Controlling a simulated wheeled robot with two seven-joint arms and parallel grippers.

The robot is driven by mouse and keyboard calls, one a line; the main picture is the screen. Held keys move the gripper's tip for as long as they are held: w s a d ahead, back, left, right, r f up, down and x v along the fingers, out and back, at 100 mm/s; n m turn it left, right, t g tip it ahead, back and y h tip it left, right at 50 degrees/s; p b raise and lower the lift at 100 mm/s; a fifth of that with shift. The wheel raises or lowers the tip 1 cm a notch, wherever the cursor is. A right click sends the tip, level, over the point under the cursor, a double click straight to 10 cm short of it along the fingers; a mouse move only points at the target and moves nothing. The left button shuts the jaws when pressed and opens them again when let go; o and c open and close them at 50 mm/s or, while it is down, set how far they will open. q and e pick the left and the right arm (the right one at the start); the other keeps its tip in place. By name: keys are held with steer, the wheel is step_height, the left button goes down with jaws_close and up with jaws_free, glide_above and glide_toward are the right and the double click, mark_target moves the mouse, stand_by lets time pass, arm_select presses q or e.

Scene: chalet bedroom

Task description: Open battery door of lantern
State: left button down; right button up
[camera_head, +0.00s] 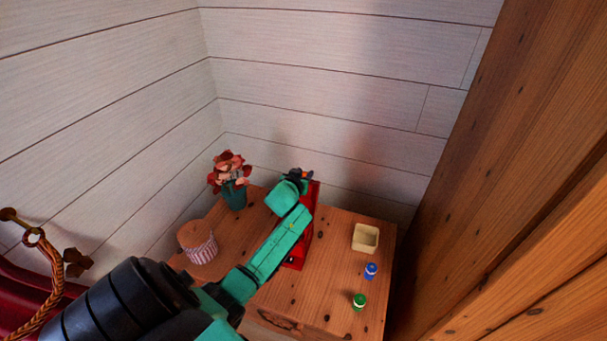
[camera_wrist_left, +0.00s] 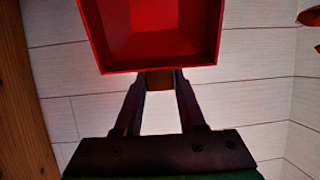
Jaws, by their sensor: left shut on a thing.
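The red lantern (camera_head: 296,261) is on the wooden table, mostly hidden behind my left arm in the head view. In the left wrist view a hollow red box-shaped part (camera_wrist_left: 152,30), apparently the lantern's, fills the top centre, its open side facing the camera. My left gripper (camera_head: 303,175) is at the far end of the lantern. In the left wrist view its fingers converge on a small orange-brown piece (camera_wrist_left: 160,82) just below the red rim. I cannot tell whether this piece is the battery door. My right gripper is not in view.
On the table (camera_head: 335,270) are a cream open box (camera_head: 365,238), a small blue item (camera_head: 370,271), a small green item (camera_head: 359,302) and a striped basket (camera_head: 198,246). A teal flower pot (camera_head: 234,195) stands at the back left. White walls and a wooden panel (camera_head: 490,150) bound the space.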

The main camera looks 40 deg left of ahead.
arm_select(q)
steer(key=shift+f, duration=0.1)
stand_by(0.3)
steer(key=s+t+b, duration=0.1)
steer(key=s+d+r+t+b, duration=0.1)
steer(key=b, duration=0.1)
steer(key=shift+s+y, duration=0.15)
steer(key=shift+y, duration=0.25)
steer(key=shift+c, duration=2.4)
jaws_free()
steer(key=p+v, duration=0.1)
steer(key=v, duration=1.3)
steer(key=shift+s+r, duration=0.15)
steer(key=shift+s, duration=0.05)
steer(key=shift+d, duration=0.1)
